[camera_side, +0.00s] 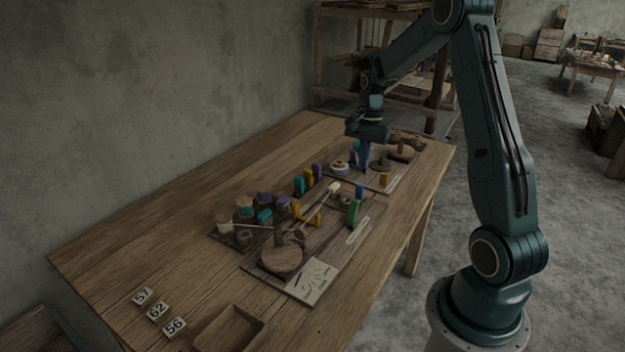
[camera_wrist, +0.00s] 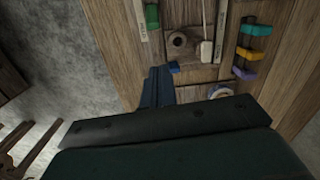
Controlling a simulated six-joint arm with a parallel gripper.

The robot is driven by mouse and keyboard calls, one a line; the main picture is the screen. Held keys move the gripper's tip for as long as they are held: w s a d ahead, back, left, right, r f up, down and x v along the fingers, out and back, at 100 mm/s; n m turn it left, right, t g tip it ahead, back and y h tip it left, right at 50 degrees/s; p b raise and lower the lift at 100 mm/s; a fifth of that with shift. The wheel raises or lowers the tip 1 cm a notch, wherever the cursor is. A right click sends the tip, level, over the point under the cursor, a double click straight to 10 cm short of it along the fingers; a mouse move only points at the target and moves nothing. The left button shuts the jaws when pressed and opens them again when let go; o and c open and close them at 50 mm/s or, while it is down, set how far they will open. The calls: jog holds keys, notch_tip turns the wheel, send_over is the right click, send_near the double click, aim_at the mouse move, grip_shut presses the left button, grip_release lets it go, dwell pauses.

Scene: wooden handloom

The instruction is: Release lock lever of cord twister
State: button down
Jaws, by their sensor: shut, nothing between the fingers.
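My gripper (camera_side: 364,168) points down over the far part of the wooden table, its blue fingers together and empty. In the wrist view the fingers (camera_wrist: 157,85) are also closed, close beside a small blue block (camera_wrist: 174,67). A device with a round wooden disc (camera_side: 281,258) and an upright post stands on a board near the front. A second wooden disc device (camera_side: 401,153) stands at the far end, just right of my gripper. I cannot tell which is the cord twister, and I cannot make out a lock lever.
Colored blocks (camera_side: 308,180), a white-headed tool (camera_side: 334,188) and a wooden ring (camera_wrist: 178,41) lie mid-table. Several spools (camera_side: 245,207) stand on a left board. A tray (camera_side: 231,328), a paper card (camera_side: 313,279) and number tiles (camera_side: 157,310) lie in front. The left tabletop is clear.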

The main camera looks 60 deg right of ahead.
aim_at(352, 213)
jog(key=shift+s+d+f+m, duration=0.2)
jog(key=shift+d+f+m, duration=0.3)
jog(key=shift+d+f, duration=0.65)
jog(key=shift+a+f, duration=0.15)
jog(key=shift+f, duration=0.1)
jog(key=f, duration=0.9)
jog(key=shift+a+f, duration=0.2)
jog(key=shift+a, duration=0.2)
jog(key=shift+a+r, duration=0.25)
jog(key=shift+a, duration=0.35)
jog(key=shift+a+r, duration=0.25)
jog(key=shift+a, duration=0.4)
jog(key=shift+a+r, duration=0.25)
jog(key=shift+a, duration=0.35)
